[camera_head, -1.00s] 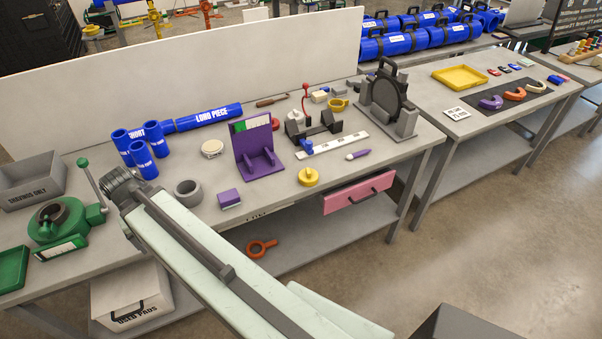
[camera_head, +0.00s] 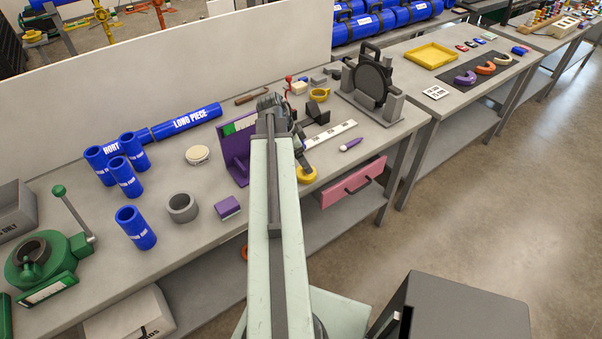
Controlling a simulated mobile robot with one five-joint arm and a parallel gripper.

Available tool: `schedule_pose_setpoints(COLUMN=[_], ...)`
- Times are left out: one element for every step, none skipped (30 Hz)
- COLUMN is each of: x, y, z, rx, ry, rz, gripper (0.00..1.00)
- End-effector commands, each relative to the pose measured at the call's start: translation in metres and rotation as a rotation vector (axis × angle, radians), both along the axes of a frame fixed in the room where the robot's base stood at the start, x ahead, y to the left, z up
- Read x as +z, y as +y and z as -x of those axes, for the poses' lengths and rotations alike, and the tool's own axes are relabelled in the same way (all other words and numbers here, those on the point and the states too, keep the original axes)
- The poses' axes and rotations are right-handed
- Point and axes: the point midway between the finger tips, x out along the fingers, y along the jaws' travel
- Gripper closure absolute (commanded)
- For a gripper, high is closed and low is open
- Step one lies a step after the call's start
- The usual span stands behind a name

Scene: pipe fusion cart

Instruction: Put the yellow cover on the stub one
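The yellow cover (camera_head: 307,175) is a round yellow piece near the bench's front edge, partly hidden by the end of my arm. My gripper (camera_head: 301,157) is dark and sits just above or beside it; its fingers are too small and covered to tell if they are open or touching. Several blue pipe stubs stand upright at the left. One blue stub (camera_head: 135,229) stands apart, nearer the front edge, with nothing yellow on it. The others (camera_head: 128,170) cluster behind it by the long blue pipe (camera_head: 195,118). I cannot read which is stub one.
A grey ring (camera_head: 182,207) and a small purple block (camera_head: 228,208) lie between the lone stub and my arm. A purple stand (camera_head: 236,155) is just left of my arm. A green clamp device (camera_head: 45,262) stands at the left. A dark upright machine (camera_head: 372,85) stands at the right.

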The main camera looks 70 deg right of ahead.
Motion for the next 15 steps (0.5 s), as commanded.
schedule_pose_setpoints(x=[-0.014,-0.016,-0.018,-0.017,-0.016,-0.016,-0.017,-0.020,-0.025,-0.029,-0.034,-0.042,-0.047,-0.053,-0.060], y=[-0.001,-0.001,-0.001,-0.001,-0.001,0.000,0.000,0.000,0.000,0.001,0.001,0.001,0.001,0.001,0.000], z=[0.000,0.001,0.001,0.000,0.000,-0.001,-0.001,-0.001,0.000,0.000,0.001,0.003,0.004,0.005,0.007], rx=[0.002,0.004,0.006,0.009,0.009,0.010,0.012,0.013,0.014,0.014,0.014,0.015,0.015,0.015,0.015], ry=[0.000,0.000,0.000,0.000,0.000,0.000,0.000,0.000,0.000,0.000,-0.001,0.000,0.000,0.000,0.000], rz=[0.000,0.000,0.000,0.000,-0.001,-0.001,-0.001,-0.001,-0.002,-0.002,-0.001,-0.001,-0.001,-0.001,-0.001], gripper=[0.17,0.17,0.17,0.17,0.17,0.17,0.17,0.17,0.17,0.17,0.17,0.17,0.17,0.17,0.17])
